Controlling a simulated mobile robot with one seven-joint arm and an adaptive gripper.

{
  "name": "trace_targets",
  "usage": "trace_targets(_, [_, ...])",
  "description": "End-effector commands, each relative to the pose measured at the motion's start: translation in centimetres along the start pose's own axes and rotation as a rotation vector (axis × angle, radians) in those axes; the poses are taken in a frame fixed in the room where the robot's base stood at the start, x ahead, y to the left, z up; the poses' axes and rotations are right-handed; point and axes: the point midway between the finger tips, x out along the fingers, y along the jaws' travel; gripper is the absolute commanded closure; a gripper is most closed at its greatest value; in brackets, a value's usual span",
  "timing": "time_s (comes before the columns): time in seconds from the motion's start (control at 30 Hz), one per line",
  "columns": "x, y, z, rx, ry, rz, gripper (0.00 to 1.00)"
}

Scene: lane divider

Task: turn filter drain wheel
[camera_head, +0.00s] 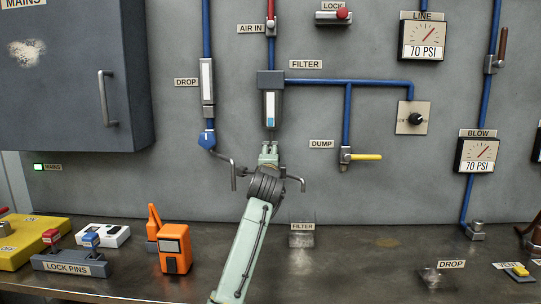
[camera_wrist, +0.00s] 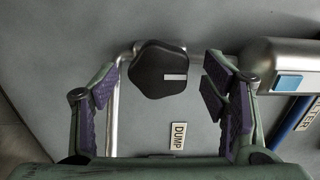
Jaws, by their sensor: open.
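The filter (camera_head: 270,106) hangs on the back wall below a blue pipe, with a sight window showing blue at its bottom. In the wrist view the filter body (camera_wrist: 290,55) is the grey cylinder at upper right. The drain wheel (camera_wrist: 155,72) is a dark lobed knob with a white mark reaching towards its right edge. My gripper (camera_wrist: 159,74) is open, with one finger on each side of the wheel and gaps showing. In the head view my gripper (camera_head: 269,147) is just under the filter and hides the wheel.
Bent drain pipes (camera_head: 294,182) stick out beside my wrist. The yellow-handled dump valve (camera_head: 362,156) is to the right, the blue drop knob (camera_head: 207,138) to the left. Orange devices (camera_head: 174,249) stand on the bench at left. A clear filter-labelled cup (camera_head: 302,238) stands right of my arm.

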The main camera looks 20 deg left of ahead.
Motion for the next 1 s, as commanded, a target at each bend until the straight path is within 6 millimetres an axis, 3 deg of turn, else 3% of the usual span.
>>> trace_targets(0.37, [0.63,0.05,-0.02,0.0,0.0,-0.001,0.32])
trace_targets(1.0, [0.61,0.04,-0.01,0.0,0.0,0.0,0.74])
